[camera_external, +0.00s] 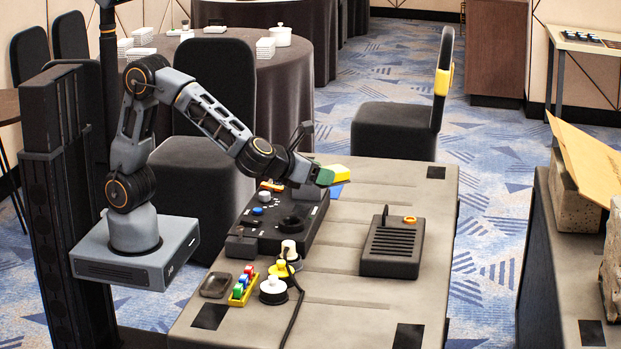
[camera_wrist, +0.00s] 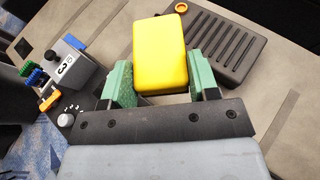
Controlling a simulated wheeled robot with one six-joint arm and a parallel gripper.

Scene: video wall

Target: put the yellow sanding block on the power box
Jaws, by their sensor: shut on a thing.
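The yellow sanding block (camera_wrist: 160,50) is between the two green fingers of my gripper (camera_wrist: 162,78) in the wrist view. My gripper is shut on it. In the external view the block (camera_external: 341,172) shows just right of the green fingertips of my gripper (camera_external: 325,178), over the far half of the table. A black ribbed box with an orange ring (camera_external: 392,246), seemingly the power box, lies on the table right of and nearer than my gripper. It also shows in the wrist view (camera_wrist: 230,48), partly behind the block.
A black control panel (camera_external: 270,225) with knobs lies left of the ribbed box. A blue item (camera_external: 336,190) is below the block. Yellow-and-white pieces (camera_external: 273,290) and a small yellow tray (camera_external: 242,288) with coloured pieces are near the front. Table room right of the ribbed box is clear.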

